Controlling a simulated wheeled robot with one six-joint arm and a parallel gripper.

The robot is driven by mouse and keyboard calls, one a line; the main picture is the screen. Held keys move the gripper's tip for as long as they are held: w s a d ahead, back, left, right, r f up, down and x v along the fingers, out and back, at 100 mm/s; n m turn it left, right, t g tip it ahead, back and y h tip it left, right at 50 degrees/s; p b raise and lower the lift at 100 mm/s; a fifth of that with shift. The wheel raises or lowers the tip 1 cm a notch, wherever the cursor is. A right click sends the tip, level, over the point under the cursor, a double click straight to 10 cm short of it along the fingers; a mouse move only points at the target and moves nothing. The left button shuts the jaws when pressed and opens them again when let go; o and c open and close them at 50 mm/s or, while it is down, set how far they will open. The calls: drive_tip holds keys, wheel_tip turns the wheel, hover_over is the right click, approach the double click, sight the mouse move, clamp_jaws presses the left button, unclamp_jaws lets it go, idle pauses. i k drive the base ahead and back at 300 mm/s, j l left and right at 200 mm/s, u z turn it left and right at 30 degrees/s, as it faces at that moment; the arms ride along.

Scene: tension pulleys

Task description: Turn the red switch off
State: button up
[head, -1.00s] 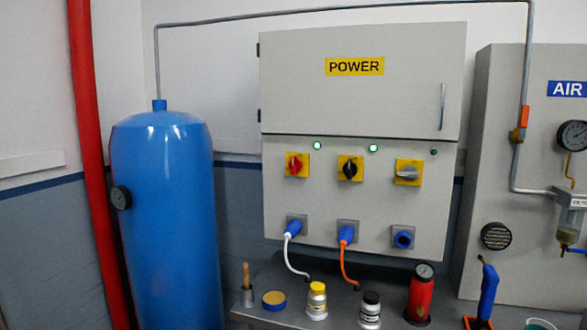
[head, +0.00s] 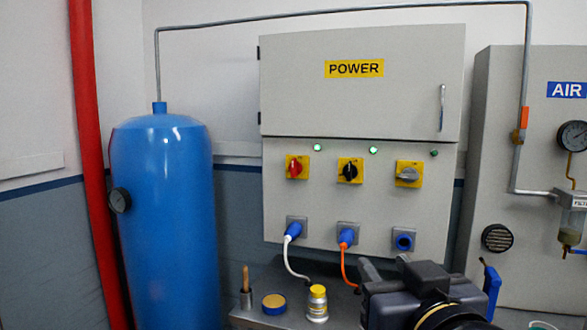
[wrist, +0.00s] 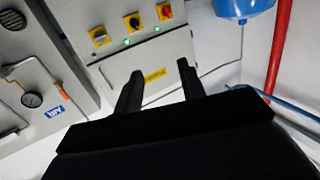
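The red switch (head: 296,168) is a rotary knob on a yellow square plate, leftmost of the row on the grey power panel. Its handle looks roughly vertical, and a lit green lamp (head: 318,147) is just above it to the right. In the wrist view, which is turned upside down, the red switch (wrist: 165,12) is at the top. My gripper (head: 387,267) is below and right of the switch in the head view, apart from it. Its two fingers (wrist: 160,68) are spread with nothing between them.
A black switch (head: 350,170) and a grey switch (head: 409,174) sit to the right. White and orange cables (head: 347,238) plug in below. A bench holds a yellow-capped jar (head: 317,303) and a round tin (head: 274,303). A blue tank (head: 163,220) stands left.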

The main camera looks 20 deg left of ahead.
sight(295, 167)
drive_tip(key=i+j+z, duration=0.1)
drive_tip(key=j, duration=0.25)
drive_tip(key=i+j+z, duration=0.1)
drive_tip(key=i+j, duration=0.2)
drive_tip(key=i+j+z, duration=0.1)
drive_tip(key=j, duration=0.3)
drive_tip(key=i+j+z, duration=0.15)
drive_tip(key=j, duration=0.2)
drive_tip(key=i+j+z, duration=0.1)
drive_tip(key=j, duration=0.3)
drive_tip(key=i+j+z, duration=0.1)
drive_tip(key=i+j, duration=0.15)
drive_tip(key=j, duration=0.15)
drive_tip(key=i+j+z, duration=0.1)
drive_tip(key=j, duration=0.3)
drive_tip(key=i+j+z, duration=0.1)
drive_tip(key=j, duration=0.3)
